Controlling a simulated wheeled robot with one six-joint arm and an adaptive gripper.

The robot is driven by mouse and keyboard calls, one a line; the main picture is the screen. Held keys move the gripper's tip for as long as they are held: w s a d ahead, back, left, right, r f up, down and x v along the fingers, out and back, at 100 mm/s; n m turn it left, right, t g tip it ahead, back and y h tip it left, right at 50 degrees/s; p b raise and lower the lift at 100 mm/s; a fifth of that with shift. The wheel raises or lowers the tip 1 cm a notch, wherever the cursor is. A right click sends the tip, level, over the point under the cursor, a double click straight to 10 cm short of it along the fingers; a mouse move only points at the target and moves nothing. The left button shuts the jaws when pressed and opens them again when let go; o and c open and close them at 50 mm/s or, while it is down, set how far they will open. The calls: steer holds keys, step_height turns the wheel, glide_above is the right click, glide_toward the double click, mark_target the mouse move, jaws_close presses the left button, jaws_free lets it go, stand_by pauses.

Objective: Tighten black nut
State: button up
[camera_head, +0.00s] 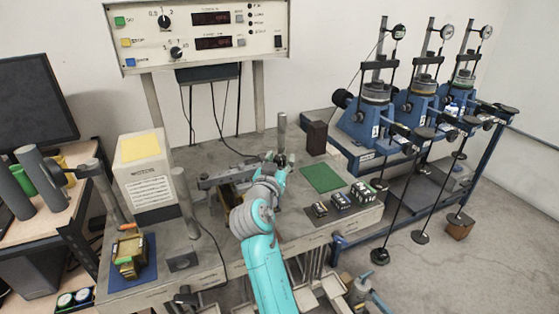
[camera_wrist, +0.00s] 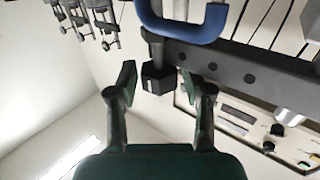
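The black nut (camera_wrist: 158,78) is a dark hexagonal piece under a dark metal beam (camera_wrist: 240,72) in the wrist view. My gripper (camera_wrist: 160,88) is open, with one finger on each side of the nut. In the head view my gripper (camera_head: 278,158) is small, at the beam's (camera_head: 225,175) right end above the bench, and the nut is too hidden to make out there.
A blue curved handle (camera_wrist: 185,28) is close above the nut in the wrist view. The bench (camera_head: 290,225) holds a green mat (camera_head: 322,178), small weights (camera_head: 340,202) and a dark block (camera_head: 316,137). A metal post (camera_head: 282,130) stands near my gripper. Blue lever frames (camera_head: 365,120) stand at right.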

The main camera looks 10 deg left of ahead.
stand_by(0.3)
steer(key=s, duration=1.2)
steer(key=shift+a, duration=0.4)
steer(key=shift+w, duration=0.1)
